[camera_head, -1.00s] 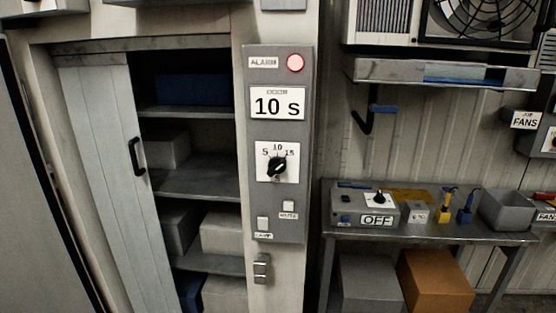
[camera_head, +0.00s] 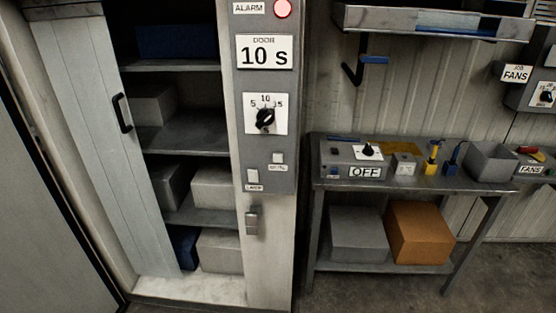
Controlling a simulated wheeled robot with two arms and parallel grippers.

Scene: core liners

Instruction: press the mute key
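Neither of my grippers is in view.
Left of the panel, a shelved cabinet (camera_head: 185,140) holds boxes; its pale door (camera_head: 90,140) stands ajar. Floor shows below the bench.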

